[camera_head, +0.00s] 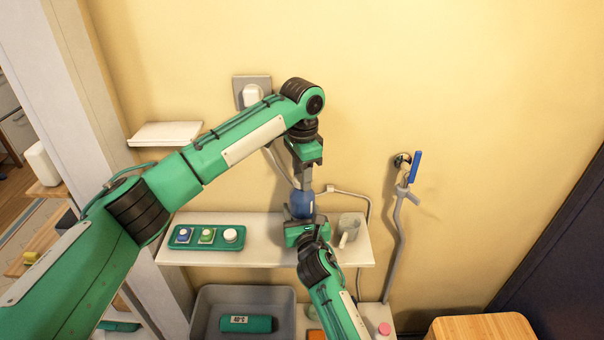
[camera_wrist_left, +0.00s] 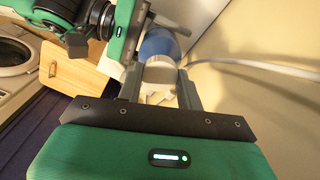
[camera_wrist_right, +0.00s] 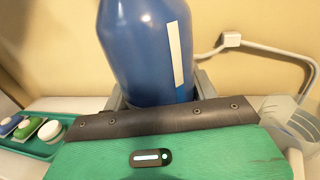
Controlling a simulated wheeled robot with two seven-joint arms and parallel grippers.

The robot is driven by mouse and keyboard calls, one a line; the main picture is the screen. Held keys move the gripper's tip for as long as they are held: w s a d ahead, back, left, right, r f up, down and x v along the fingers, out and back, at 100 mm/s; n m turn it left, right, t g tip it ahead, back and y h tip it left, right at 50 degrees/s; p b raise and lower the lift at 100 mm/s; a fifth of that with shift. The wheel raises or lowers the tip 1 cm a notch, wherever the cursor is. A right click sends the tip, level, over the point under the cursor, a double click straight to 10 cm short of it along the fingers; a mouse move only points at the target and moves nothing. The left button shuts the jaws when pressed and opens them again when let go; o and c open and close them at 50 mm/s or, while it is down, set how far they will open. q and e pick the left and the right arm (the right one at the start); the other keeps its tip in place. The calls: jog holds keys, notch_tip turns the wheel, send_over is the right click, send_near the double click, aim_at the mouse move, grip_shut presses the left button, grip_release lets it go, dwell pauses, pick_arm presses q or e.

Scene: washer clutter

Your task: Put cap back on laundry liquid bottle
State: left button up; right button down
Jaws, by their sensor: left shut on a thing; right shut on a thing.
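The blue laundry liquid bottle (camera_head: 302,205) stands upright over the white shelf, and its body with a pale label strip fills the right wrist view (camera_wrist_right: 148,50). My right gripper (camera_head: 299,222) is shut around the bottle's lower body. My left gripper (camera_head: 303,184) is directly above the bottle, pointing down. In the left wrist view it is shut on a pale, whitish cap (camera_wrist_left: 158,76). The blue bottle (camera_wrist_left: 160,43) shows right beyond the cap, in line with it. I cannot tell whether the cap is seated on the neck or just above it.
Below are a grey bin (camera_head: 285,300) and a pink-capped bottle (camera_head: 384,329). A grey hose (camera_head: 396,240) hangs on the wall.

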pick_arm(q)
jog(key=shift+m, duration=1)
jog(key=o, duration=1.2)
jog(key=shift+c, duration=0.2)
notch_tip(320, 180, up, 12)
pick_arm(e)
jog(key=shift+c, duration=1.8)
grip_release()
